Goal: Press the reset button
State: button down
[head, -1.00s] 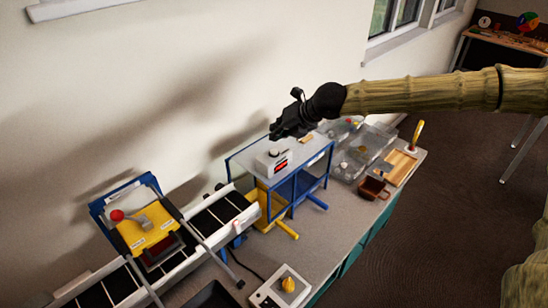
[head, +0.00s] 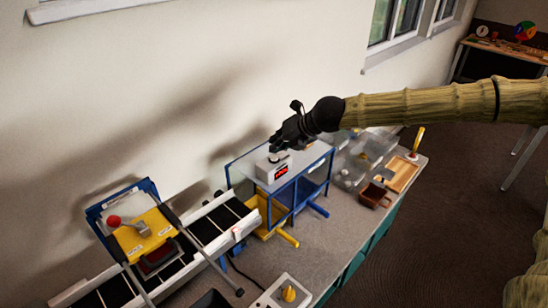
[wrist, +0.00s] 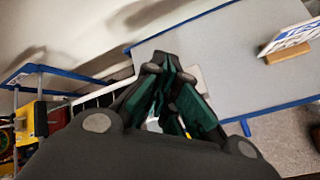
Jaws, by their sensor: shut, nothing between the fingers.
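A small white box (head: 267,175) with a red lit display (head: 281,171) stands on the grey top of a blue-framed unit. A small dark button (head: 273,158) shows on top of the box; I cannot read a label on it. My gripper (head: 276,149) is shut and empty, just above the button and pointing down. I cannot tell whether it touches. In the wrist view, my fingers (wrist: 165,70) meet over the pale box (wrist: 195,76), which they mostly hide; the button is hidden there.
A conveyor (head: 216,222) with a yellow, red-knobbed device (head: 143,232) lies to the left. A white box with a yellow knob (head: 289,294) is at the front. Clear bins (head: 352,165) and a wooden tray (head: 401,174) are to the right. A card on a wooden block (wrist: 288,52) stands on the grey top.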

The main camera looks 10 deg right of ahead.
aim_at(276, 155)
jog(key=shift+f, duration=0.1)
dwell(0.7)
jog(key=shift+f, duration=0.35)
jog(key=shift+f+b, duration=0.4)
jog(key=shift+b, duration=0.1)
dwell(1.0)
jog(key=shift+r, duration=0.15)
jog(key=shift+r+p, duration=0.7)
jog(key=shift+p, duration=0.05)
jog(key=shift+r+p, duration=2.15)
jog(key=shift+r, duration=0.4)
